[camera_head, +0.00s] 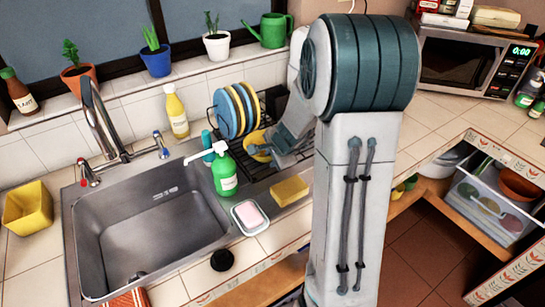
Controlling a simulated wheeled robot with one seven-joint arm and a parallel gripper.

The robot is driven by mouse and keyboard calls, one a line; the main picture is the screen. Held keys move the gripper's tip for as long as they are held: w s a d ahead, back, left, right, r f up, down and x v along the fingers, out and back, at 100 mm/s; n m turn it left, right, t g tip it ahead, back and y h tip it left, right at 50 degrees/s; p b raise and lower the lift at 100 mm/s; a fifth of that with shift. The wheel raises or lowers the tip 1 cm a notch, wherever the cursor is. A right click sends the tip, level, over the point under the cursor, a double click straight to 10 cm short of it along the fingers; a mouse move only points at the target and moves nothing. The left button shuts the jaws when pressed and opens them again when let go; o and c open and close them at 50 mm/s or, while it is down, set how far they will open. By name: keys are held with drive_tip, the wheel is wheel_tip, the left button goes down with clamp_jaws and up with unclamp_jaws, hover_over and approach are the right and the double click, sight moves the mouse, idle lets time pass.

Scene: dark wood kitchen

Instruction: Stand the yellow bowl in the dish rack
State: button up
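The yellow bowl (254,138) is at the front part of the black dish rack (247,170), to the right of the green soap bottle. It looks tilted, with its inside partly facing the camera. My gripper (262,150) reaches down from the right, and a finger crosses the bowl. The far finger and the bowl's right side are hidden, so I cannot tell whether the gripper is shut on the rim. Whether the bowl touches the rack's wires is also unclear. Blue and yellow plates (228,116) stand upright in the rack's back left part.
A green soap bottle (224,174), a yellow sponge (289,191) and a soap dish (237,222) lie close to the rack. The sink (150,230) is to the left. A yellow square tub (27,208) stands at far left. The microwave (470,60) is at right.

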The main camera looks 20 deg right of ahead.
drive_tip(key=a+p+v, duration=0.1)
drive_tip(key=p+v, duration=0.3)
drive_tip(key=v, duration=0.7)
drive_tip(key=s+a+r+n+g, duration=0.1)
drive_tip(key=s+a+r+n, duration=0.3)
drive_tip(key=s+n, duration=0.4)
drive_tip(key=s+a+r+n+g, duration=0.1)
drive_tip(key=s+a+r+n, duration=0.2)
drive_tip(key=s+a+n, duration=0.2)
drive_tip(key=s+n, duration=0.3)
drive_tip(key=s, duration=0.3)
drive_tip(key=shift+r+n+g+h, duration=0.4)
